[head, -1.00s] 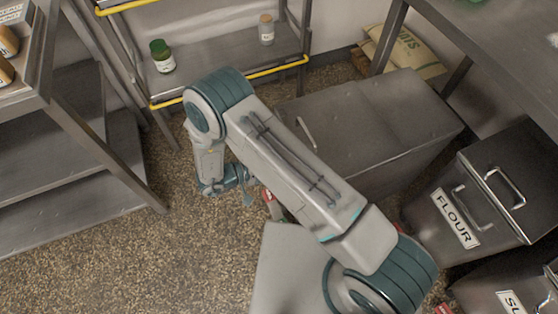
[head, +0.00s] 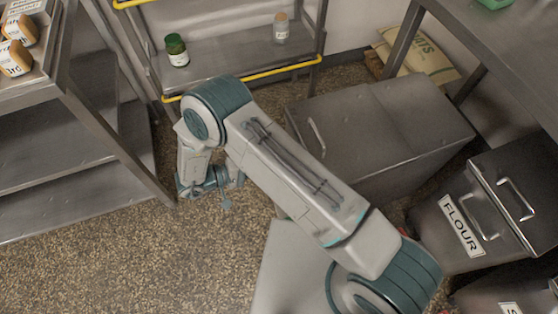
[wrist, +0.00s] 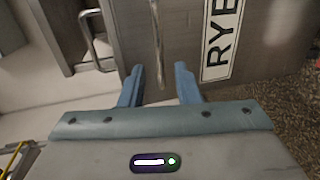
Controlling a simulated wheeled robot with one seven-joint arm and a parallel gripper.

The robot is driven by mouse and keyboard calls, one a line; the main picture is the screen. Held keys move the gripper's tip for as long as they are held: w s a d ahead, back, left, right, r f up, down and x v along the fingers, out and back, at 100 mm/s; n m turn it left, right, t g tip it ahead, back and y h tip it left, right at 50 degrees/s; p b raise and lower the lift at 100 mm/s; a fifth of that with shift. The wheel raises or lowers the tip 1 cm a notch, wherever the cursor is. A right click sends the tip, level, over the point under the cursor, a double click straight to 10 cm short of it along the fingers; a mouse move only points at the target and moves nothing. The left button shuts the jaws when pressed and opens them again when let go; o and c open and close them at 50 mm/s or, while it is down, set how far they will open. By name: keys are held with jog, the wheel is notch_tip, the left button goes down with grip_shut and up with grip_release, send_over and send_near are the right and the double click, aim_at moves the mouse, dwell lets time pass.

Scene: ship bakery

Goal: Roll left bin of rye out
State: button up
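The left bin, a grey metal box with a flat lid (head: 370,125), stands right of my forearm in the head view. My arm hides much of its front there. In the wrist view its front face (wrist: 185,35) carries a white RYE label (wrist: 220,38). A bar handle (wrist: 157,45) on that face reaches down between my fingertips. A second handle (wrist: 93,42), on the lid, is at the left. My gripper (wrist: 160,84) is open, one finger to each side of the bar in the picture. I cannot tell whether the bar lies fully between them.
A FLOUR bin (head: 490,205) stands to the right, with another labelled bin partly below it. A metal table (head: 500,55) overhangs at right. A shelf with jars (head: 235,55) and yellow rails is behind; a rack (head: 60,130) stands at left. Speckled floor (head: 150,255) is open at front left.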

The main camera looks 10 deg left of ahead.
jog(key=v, duration=0.6)
jog(key=shift+a, duration=0.1)
dwell(0.3)
